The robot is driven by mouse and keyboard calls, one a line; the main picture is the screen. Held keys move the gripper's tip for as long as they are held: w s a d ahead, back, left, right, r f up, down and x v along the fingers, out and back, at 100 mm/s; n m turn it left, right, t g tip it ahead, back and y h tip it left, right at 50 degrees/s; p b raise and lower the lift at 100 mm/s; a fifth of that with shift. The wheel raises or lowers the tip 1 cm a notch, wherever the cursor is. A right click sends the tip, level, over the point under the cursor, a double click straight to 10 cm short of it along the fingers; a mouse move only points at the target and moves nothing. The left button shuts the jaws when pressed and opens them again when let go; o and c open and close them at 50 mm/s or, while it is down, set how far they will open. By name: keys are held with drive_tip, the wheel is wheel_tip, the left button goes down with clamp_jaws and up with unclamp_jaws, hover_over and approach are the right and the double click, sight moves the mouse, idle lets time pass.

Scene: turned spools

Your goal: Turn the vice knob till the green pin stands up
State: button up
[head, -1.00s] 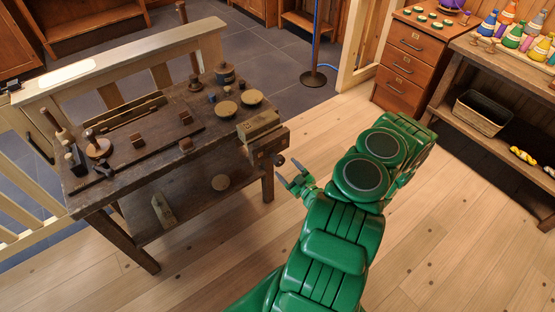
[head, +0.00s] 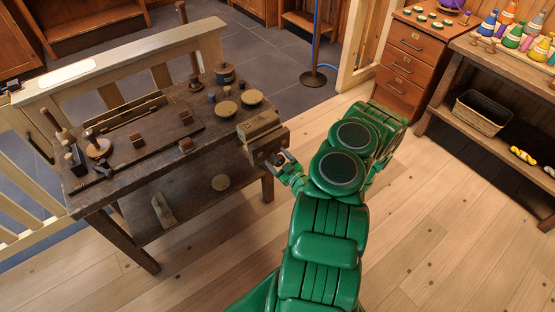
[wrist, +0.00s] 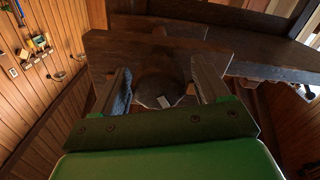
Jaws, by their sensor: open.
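The wooden vice (head: 258,124) is on the right end of the dark workbench. In the wrist view, its dark round knob (wrist: 158,88) faces me, with a small pale mark (wrist: 164,101) low on its face. My gripper (head: 283,160) is at the vice's front in the head view. In the wrist view, its two fingers (wrist: 161,76) are open, one on each side of the knob, with gaps visible between fingers and knob. I cannot make out a green pin in either view; whether the pale mark is part of it I cannot tell.
The workbench (head: 165,160) holds turned pieces, round discs (head: 252,97) and tools. A drawer cabinet (head: 408,60) and a shelf with bottles and a basket (head: 481,112) stand at the right. The wooden floor between bench and shelf is clear.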

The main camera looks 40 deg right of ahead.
drive_tip(key=shift+w, duration=0.1)
drive_tip(key=c, duration=1)
drive_tip(key=shift+o, duration=0.2)
drive_tip(key=shift+m, duration=0.3)
drive_tip(key=m, duration=0.2)
drive_tip(key=shift+m, duration=0.3)
drive_tip(key=m, duration=0.4)
drive_tip(key=shift+d+m, duration=0.15)
drive_tip(key=shift+m, duration=0.15)
drive_tip(key=m, duration=0.3)
drive_tip(key=shift+d, duration=0.1)
drive_tip(key=shift+f+m, duration=0.1)
drive_tip(key=shift+m, duration=1.9)
